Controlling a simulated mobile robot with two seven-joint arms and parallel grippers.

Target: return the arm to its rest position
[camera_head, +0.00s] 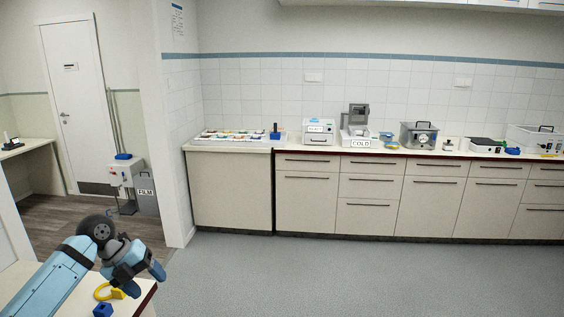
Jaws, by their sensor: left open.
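My left arm comes in from the lower left, with a light blue forearm and a dark wrist. My left gripper (144,282) is at the lower left, above the edge of a near counter (145,302). Its fingers are apart and nothing shows between them. A yellow ring-shaped thing (103,293) and a small blue block (103,310) lie on that counter, close to the gripper and below it. My right gripper is out of view.
A FILM bin (147,195) stands left. The grey floor (330,275) is clear.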

